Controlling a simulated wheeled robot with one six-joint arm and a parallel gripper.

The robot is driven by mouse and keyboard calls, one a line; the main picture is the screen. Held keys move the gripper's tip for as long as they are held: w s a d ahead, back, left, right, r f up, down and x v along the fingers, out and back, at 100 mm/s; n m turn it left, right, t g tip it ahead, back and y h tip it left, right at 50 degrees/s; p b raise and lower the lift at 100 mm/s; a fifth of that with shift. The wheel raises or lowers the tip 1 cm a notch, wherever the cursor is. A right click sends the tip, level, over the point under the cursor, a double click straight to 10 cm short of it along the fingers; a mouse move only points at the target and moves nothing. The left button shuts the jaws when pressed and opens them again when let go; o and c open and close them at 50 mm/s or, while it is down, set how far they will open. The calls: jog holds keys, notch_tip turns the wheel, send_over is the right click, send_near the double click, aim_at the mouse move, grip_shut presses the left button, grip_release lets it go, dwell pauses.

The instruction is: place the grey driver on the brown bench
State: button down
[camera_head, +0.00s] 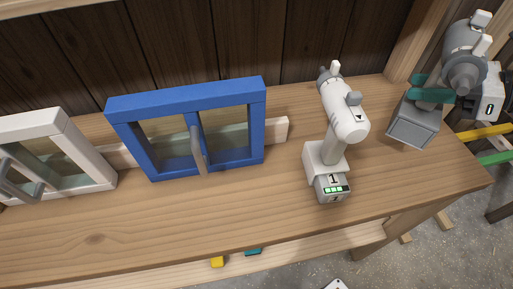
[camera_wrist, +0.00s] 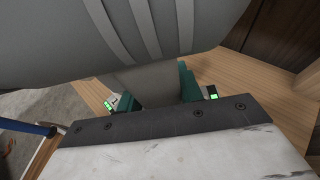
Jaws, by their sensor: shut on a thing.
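The grey driver (camera_head: 464,68) is at the upper right in the head view, with white knobs and a white battery marked 0. My gripper (camera_head: 432,90) has teal fingers, shut on its grey handle. In the wrist view the fingers (camera_wrist: 152,88) lie on both sides of the handle (camera_wrist: 145,84), and the ribbed driver body (camera_wrist: 130,35) fills the top. The driver appears held up near the bench's right end; its exact height is unclear. The brown bench (camera_head: 200,220) runs across the head view.
A white driver (camera_head: 343,118) stands upright on the bench. A blue window frame (camera_head: 186,88) and a white frame (camera_head: 75,140) stand to its left. Bare wood lies along the front and right of the white driver. Yellow (camera_head: 485,132) and green (camera_head: 497,157) bars are beyond the right end.

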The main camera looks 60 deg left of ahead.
notch_tip(320, 180, down, 11)
dwell(0.8)
jog(key=shift+f, duration=0.15)
jog(key=c, duration=0.9)
grip_release()
jog(key=shift+s+f, duration=0.1)
jog(key=shift+d, duration=0.1)
jog(key=v, duration=1.2)
jog(key=shift+d, duration=0.1)
